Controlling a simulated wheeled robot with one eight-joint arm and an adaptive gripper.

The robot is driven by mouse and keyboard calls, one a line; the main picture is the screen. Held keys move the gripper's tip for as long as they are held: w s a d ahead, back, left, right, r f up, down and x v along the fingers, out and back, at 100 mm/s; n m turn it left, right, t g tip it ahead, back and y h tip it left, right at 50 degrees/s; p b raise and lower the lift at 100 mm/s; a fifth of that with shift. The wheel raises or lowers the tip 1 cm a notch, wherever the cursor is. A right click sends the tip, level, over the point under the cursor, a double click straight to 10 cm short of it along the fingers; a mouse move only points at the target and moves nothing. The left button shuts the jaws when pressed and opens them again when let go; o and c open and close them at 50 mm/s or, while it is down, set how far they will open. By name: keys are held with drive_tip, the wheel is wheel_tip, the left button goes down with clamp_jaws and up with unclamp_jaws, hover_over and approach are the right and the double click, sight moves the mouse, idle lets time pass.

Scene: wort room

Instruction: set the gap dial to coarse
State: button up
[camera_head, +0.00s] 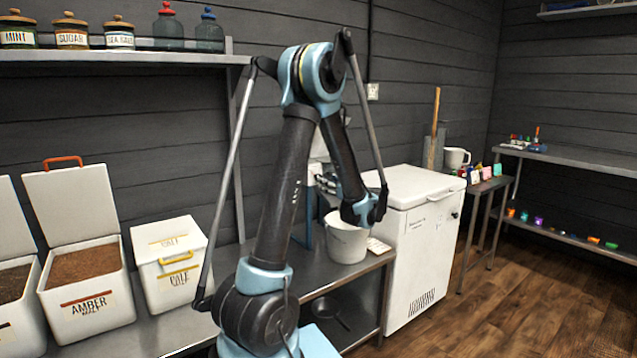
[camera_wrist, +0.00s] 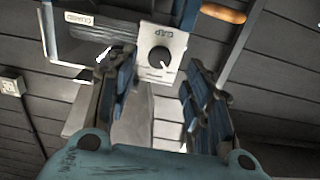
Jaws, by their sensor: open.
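The gap dial (camera_wrist: 161,56) is a round black knob with a pale pointer line, on a light plate (camera_wrist: 177,44) marked with small lettering. The plate appears upside down in the wrist view, and the pointer runs toward the picture's lower right. The setting marks are too small to read. My gripper (camera_wrist: 157,72) is open, with one finger left and one right of the dial in the picture; I see no contact. In the head view, my arm largely hides the gripper (camera_head: 327,181) and the dial's face cannot be made out.
A white bucket (camera_head: 346,243) stands on the metal bench (camera_head: 228,275) below the gripper. A white chest freezer (camera_head: 425,235) stands to its right, and lidded grain bins (camera_head: 88,285) to the left. A wooden handle (camera_wrist: 224,13) shows near the dial.

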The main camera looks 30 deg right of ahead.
sight(317, 177)
drive_tip(key=w, duration=0.6)
drive_tip(key=shift+w+a, duration=0.2)
drive_tip(key=shift+a, duration=0.1)
drive_tip(key=c, duration=1)
